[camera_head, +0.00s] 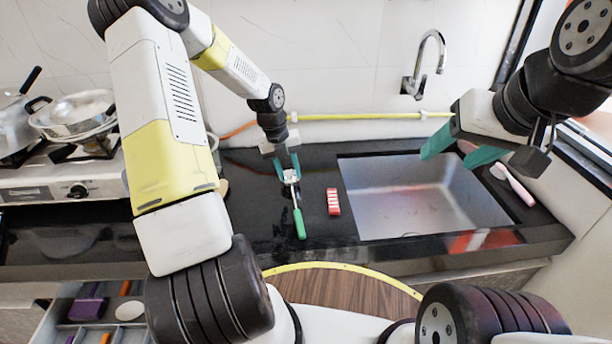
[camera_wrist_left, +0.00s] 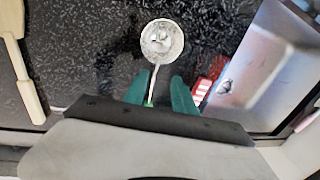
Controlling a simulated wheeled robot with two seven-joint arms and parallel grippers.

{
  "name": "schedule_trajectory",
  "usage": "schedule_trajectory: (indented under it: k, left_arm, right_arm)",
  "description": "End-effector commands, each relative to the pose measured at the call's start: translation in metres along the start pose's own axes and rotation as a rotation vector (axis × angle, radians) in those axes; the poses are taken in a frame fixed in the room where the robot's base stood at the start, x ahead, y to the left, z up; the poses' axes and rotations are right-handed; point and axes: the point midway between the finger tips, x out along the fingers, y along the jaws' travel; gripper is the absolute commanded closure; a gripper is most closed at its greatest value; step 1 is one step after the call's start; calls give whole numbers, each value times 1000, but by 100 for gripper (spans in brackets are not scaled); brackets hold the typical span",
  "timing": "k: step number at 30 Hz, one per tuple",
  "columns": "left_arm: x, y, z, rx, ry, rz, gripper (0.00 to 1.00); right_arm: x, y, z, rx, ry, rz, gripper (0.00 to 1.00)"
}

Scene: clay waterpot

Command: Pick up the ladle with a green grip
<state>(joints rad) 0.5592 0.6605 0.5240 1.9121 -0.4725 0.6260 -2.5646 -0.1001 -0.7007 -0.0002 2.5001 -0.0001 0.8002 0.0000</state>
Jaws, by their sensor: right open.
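The ladle has a green grip (camera_head: 299,222) that points toward me on the black counter. Its round metal bowl (camera_wrist_left: 162,40) lies face up in the left wrist view, with the thin handle running down between my fingers. My left gripper (camera_head: 286,168) is pointed down over the ladle. Its two teal fingers are apart, one on each side of the handle, in the left wrist view (camera_wrist_left: 161,92). The handle is closer to the left finger there; the grip's end is hidden by the gripper body. My right gripper (camera_head: 461,150) is open and empty above the sink.
A red and white block (camera_head: 333,202) lies right of the ladle, beside the sink (camera_head: 410,200). A wooden spatula (camera_wrist_left: 20,75) lies to the left. A pink and white brush (camera_head: 512,185) is right of the sink. A stove with a pan (camera_head: 75,112) stands left; an open drawer (camera_head: 60,325) is below.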

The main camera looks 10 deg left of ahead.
Motion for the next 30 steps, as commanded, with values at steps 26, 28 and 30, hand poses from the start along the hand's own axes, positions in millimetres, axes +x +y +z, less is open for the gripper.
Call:
schedule_trajectory:
  k: [26, 28, 30]
  left_arm:
    - [49, 3, -3, -4, 0, 1, 100]
    - [49, 4, -3, -4, 0, 1, 100]
    - [49, 4, -3, -4, 0, 1, 100]
  right_arm:
    - [0, 0, 0, 0, 0, 0, 41]
    - [0, 0, 0, 0, 0, 0, 41]
    - [0, 0, 0, 0, 0, 0, 41]
